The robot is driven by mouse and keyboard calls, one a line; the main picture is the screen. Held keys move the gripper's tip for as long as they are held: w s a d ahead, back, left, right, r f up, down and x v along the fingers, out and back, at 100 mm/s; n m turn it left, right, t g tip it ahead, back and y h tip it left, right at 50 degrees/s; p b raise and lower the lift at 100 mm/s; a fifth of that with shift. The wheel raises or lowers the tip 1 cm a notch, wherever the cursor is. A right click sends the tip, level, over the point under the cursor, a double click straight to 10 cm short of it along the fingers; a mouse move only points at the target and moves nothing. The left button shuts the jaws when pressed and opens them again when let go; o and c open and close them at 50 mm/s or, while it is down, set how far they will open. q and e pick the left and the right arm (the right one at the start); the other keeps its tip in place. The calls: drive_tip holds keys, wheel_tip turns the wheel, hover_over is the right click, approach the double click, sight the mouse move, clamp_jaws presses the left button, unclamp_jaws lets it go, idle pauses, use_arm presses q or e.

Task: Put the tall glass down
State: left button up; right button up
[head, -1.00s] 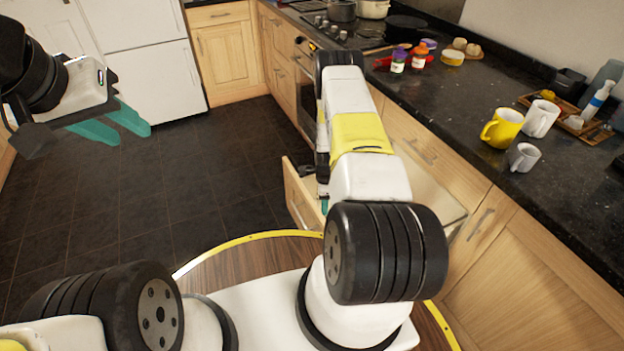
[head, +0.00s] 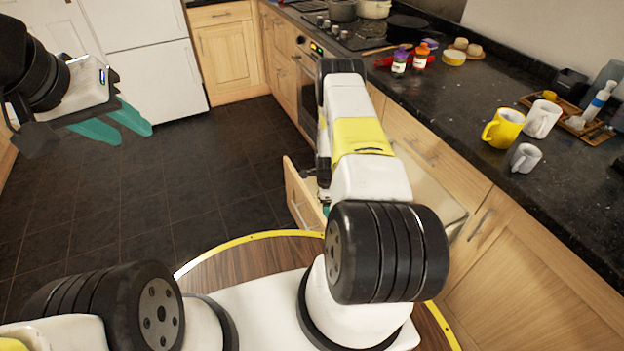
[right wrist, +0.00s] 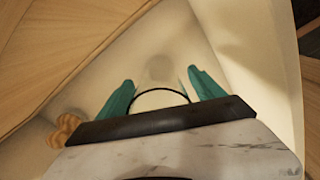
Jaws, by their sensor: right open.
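The tall glass (right wrist: 162,75) is clear and pale, seen in the right wrist view inside an open, light-coloured drawer (right wrist: 240,55). My right gripper (right wrist: 160,82) is open, with one teal finger on each side of the glass and a visible gap on both sides. I cannot tell for sure whether the glass's base rests on the drawer floor. In the head view my right arm hides the glass and most of the drawer (head: 302,200). My left gripper (head: 134,134) is open and empty above the floor at the left.
A brown, lumpy object (right wrist: 65,128) lies in the drawer, left of my right gripper. The dark counter holds a yellow mug (head: 503,129), a white mug (head: 542,118), a grey mug (head: 525,158) and small jars (head: 400,62). The tiled floor at left is clear.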

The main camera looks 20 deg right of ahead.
drive_tip(key=s+a+r+n+t+y, duration=0.1)
drive_tip(key=a+r+n+t, duration=0.2)
drive_tip(key=r, duration=1.9)
drive_tip(key=a+r+n, duration=0.4)
drive_tip(key=r+n, duration=0.1)
drive_tip(key=r, duration=1.8)
drive_tip(key=s+a+r+n+t, duration=0.2)
drive_tip(key=s+a+r+n, duration=0.2)
drive_tip(key=s+r+n, duration=0.55)
drive_tip(key=s+a+r+n, duration=0.1)
drive_tip(key=s+r+n, duration=0.1)
drive_tip(key=s+r, duration=0.2)
drive_tip(key=s+a+r+n+t+y, duration=0.1)
drive_tip(key=s+r, duration=0.3)
drive_tip(key=s, duration=0.7)
drive_tip(key=shift+a+r+n, duration=0.15)
drive_tip(key=shift+r+n, duration=0.2)
drive_tip(key=shift+n, duration=0.1)
